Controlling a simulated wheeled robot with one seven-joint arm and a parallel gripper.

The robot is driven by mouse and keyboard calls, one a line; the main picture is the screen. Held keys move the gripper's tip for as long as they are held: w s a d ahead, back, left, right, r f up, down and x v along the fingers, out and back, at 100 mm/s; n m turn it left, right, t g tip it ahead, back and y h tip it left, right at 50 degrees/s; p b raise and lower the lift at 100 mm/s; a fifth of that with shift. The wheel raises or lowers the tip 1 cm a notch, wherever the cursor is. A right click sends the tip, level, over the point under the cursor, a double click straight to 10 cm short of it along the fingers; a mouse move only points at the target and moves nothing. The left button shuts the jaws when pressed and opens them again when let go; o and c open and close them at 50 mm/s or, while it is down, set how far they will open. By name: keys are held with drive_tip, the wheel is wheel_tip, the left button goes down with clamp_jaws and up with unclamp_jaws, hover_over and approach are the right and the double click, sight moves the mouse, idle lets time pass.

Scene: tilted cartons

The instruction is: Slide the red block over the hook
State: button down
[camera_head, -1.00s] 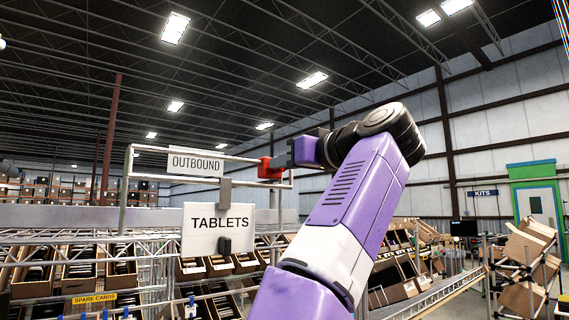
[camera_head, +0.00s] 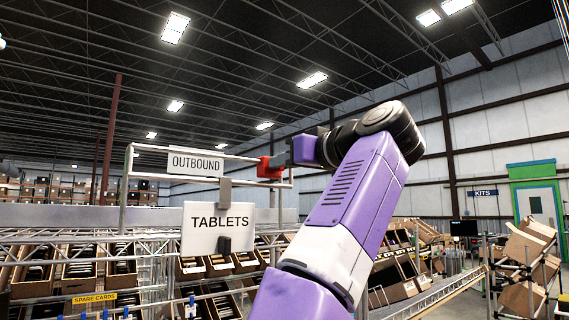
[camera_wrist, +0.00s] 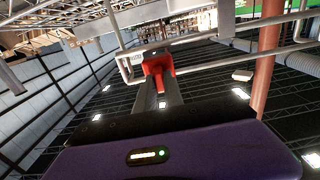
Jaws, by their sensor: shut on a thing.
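The red block (camera_head: 265,168) is at the right end of the metal rail frame, high above the shelves. My gripper (camera_head: 280,162) reaches it from the right and is shut on it. In the wrist view the red block (camera_wrist: 158,66) sits at the tips of my gripper's grey fingers (camera_wrist: 157,84), against the pale rail frame. I cannot tell whether it touches the rail or is just in front of it. No hook can be made out clearly; anything behind the block is hidden.
The rail frame (camera_head: 235,154) carries an OUTBOUND sign (camera_head: 195,163). A TABLETS sign (camera_head: 200,229) hangs in front on a grey bracket (camera_head: 224,188). Racks of tilted cartons (camera_head: 82,270) fill the lower left. More cartons (camera_head: 528,243) stand at right. The air above the frame is free.

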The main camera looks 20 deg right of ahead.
drive_tip(key=s+a+b, duration=0.3)
drive_tip(key=a, duration=0.7)
drive_tip(key=shift+s+a, duration=0.25)
drive_tip(key=shift+a, duration=0.1)
drive_tip(key=shift+r, duration=0.1)
drive_tip(key=c, duration=1.4)
unclamp_jaws()
drive_tip(key=shift+a, duration=0.15)
drive_tip(key=shift+c, duration=0.2)
drive_tip(key=b+v, duration=0.3)
drive_tip(key=v, duration=0.5)
